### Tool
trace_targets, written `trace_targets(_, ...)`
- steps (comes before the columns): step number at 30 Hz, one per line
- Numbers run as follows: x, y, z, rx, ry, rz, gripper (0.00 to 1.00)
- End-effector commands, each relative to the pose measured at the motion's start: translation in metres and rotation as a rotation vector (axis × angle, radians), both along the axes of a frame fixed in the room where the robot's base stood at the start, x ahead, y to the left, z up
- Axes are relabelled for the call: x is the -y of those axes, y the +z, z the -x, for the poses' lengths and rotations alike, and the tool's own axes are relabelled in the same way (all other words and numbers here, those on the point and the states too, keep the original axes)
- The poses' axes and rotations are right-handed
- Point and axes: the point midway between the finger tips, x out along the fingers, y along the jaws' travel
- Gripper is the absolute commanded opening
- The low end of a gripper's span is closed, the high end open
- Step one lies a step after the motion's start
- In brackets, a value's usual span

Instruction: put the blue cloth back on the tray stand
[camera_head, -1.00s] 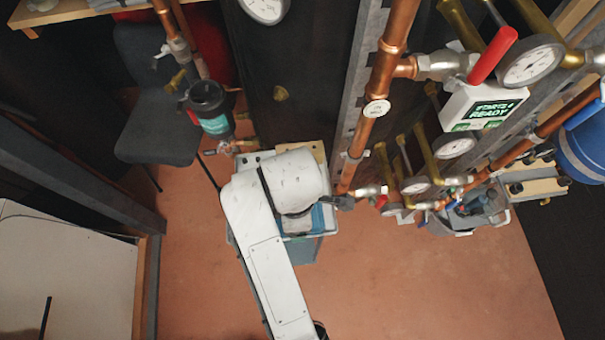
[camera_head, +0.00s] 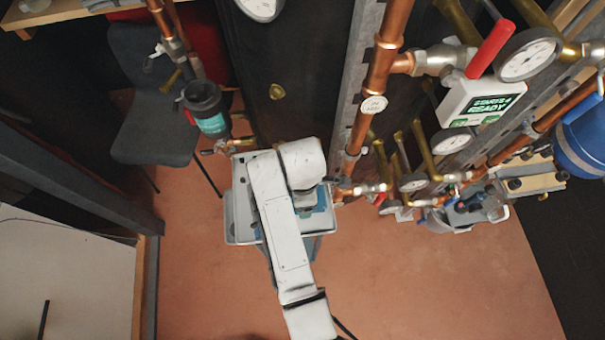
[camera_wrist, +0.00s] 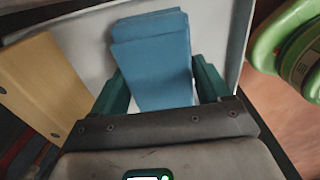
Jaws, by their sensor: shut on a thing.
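The blue cloth (camera_wrist: 152,60) is a folded stack in the wrist view, between the two dark green fingers of my gripper (camera_wrist: 162,84). My gripper is shut on it. The pale grey tray of the tray stand (camera_wrist: 84,42) shows behind and around the cloth; I cannot tell whether the cloth touches it. In the head view the tray stand (camera_head: 238,230) is below my arm, which hides much of it. A bit of blue cloth (camera_head: 322,200) shows beside my wrist, over the right part of the tray.
A yellowish wooden block (camera_wrist: 45,85) lies left of the cloth in the wrist view, and a green round object (camera_wrist: 298,48) is at right. Copper pipes (camera_head: 372,110) with gauges rise close right of the stand. A dark chair (camera_head: 150,90) stands left. Floor in front is clear.

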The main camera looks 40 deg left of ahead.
Motion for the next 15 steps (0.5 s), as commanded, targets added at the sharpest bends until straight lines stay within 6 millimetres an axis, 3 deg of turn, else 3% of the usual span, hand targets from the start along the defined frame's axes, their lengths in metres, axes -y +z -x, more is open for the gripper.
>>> trace_targets(10, 0.0, -0.0035, 0.0, 0.0, 0.0, 0.0, 0.52)
trace_targets(11, -0.0001, -0.0025, 0.0001, 0.001, 0.0, -0.001, 0.79)
trace_targets(15, -0.0001, -0.0023, 0.0002, 0.0, 0.0, 0.0, 0.93)
